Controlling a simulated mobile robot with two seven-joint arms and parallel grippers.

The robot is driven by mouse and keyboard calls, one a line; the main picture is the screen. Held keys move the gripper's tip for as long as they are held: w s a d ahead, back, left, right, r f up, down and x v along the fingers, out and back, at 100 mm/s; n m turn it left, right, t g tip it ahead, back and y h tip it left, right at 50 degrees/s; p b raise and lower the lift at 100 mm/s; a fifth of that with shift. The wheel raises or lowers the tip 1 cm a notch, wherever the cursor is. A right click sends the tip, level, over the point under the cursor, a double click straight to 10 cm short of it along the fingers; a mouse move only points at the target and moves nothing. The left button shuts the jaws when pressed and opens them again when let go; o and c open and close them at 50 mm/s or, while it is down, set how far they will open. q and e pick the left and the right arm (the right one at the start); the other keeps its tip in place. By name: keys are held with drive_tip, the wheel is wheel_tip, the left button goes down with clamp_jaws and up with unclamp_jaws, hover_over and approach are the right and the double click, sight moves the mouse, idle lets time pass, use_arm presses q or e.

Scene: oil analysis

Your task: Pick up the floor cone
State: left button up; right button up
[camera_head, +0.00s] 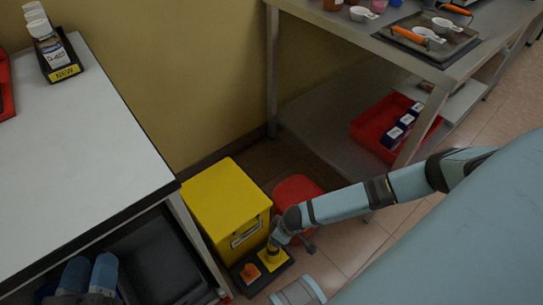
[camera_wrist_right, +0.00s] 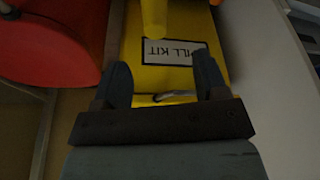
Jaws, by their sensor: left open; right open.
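A yellow floor cone (camera_head: 272,258) stands on a dark base beside a small orange piece (camera_head: 250,271), at the front of the yellow spill kit box (camera_head: 228,205). My right gripper (camera_head: 277,241) is right at the top of the yellow cone, whose upper part it partly hides. In the right wrist view my right gripper (camera_wrist_right: 165,82) is open, its fingers apart. A yellow upright piece, apparently the cone (camera_wrist_right: 154,18), shows just beyond the fingertips, with the spill kit label (camera_wrist_right: 172,52) behind.
A red round container (camera_head: 296,190) is close beside the right gripper; it fills the upper left of the wrist view (camera_wrist_right: 55,45). A white-topped bench (camera_head: 80,150) stands left. A steel table (camera_head: 400,45) with a red tray (camera_head: 370,128) beneath stands right.

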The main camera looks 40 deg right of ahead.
drive_tip(key=b, duration=0.1)
hover_over(273, 248)
drive_tip(key=d, duration=0.1)
wheel_tip(273, 248, down, 4)
drive_tip(key=shift+s+d+f, duration=0.1)
drive_tip(key=shift+f+b, duration=0.4)
drive_tip(key=shift+b, duration=0.2)
drive_tip(key=b+x, duration=0.2)
drive_tip(key=x, duration=0.1)
drive_tip(key=shift+w+d+f+b, duration=0.25)
drive_tip(key=shift+w+f+b, duration=0.05)
drive_tip(key=shift+w+b, duration=0.1)
drive_tip(key=shift+w+f, duration=0.15)
drive_tip(key=shift+f, duration=0.2)
use_arm(q)
drive_tip(key=f+m, duration=0.1)
drive_tip(key=w+f, duration=0.1)
drive_tip(key=f+m, duration=0.1)
drive_tip(key=f, duration=0.1)
drive_tip(key=shift+w+a+f+m+g, duration=0.1)
drive_tip(key=shift+w+a+m+g, duration=0.2)
drive_tip(key=shift+a+g, duration=0.1)
use_arm(e)
clamp_jaws()
